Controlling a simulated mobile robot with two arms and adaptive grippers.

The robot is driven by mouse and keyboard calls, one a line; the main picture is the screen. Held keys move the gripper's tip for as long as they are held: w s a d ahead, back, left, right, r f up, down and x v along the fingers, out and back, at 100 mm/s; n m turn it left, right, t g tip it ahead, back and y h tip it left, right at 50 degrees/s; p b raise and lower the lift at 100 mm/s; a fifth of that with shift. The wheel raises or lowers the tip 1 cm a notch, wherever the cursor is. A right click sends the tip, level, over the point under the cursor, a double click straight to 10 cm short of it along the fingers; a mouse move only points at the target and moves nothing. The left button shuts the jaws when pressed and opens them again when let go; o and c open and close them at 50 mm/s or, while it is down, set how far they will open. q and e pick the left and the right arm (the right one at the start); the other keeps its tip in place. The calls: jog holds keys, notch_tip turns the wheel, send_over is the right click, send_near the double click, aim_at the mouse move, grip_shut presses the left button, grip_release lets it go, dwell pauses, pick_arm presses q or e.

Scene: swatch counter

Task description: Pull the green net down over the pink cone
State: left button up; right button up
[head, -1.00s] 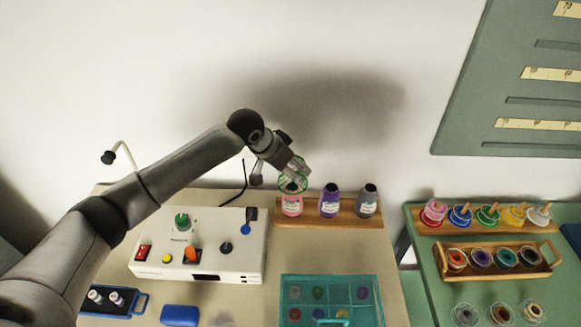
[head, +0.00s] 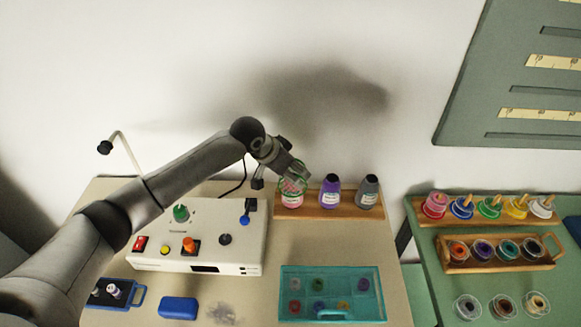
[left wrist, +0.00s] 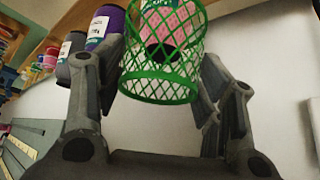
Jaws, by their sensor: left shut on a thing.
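The pink cone (head: 294,203) stands at the left end of a wooden rack at the back of the counter. The green net (head: 281,188) is an open mesh sleeve around the cone's upper part; the cone's lower part shows below it. In the left wrist view the green net (left wrist: 160,88) fills the upper middle, and the pink cone (left wrist: 178,25) with its dark tip shows inside through the mesh. My left gripper (head: 294,177) is shut on the net, with a finger on either side of it. My right gripper is not in view.
A purple cone (head: 329,192) and a grey cone (head: 368,192) stand close by on the same rack (head: 315,211). A white control box (head: 215,245) with knobs is in front to the left. A teal tray (head: 331,312) lies in front. A green side table is at right.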

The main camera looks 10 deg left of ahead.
pick_arm(q)
jog(key=shift+f+b, duration=0.85)
jog(key=shift+f, duration=1.65)
jog(key=o, duration=0.8)
jog(key=shift+c, duration=0.2)
jog(key=v, duration=1.2)
jog(key=shift+f, duration=0.15)
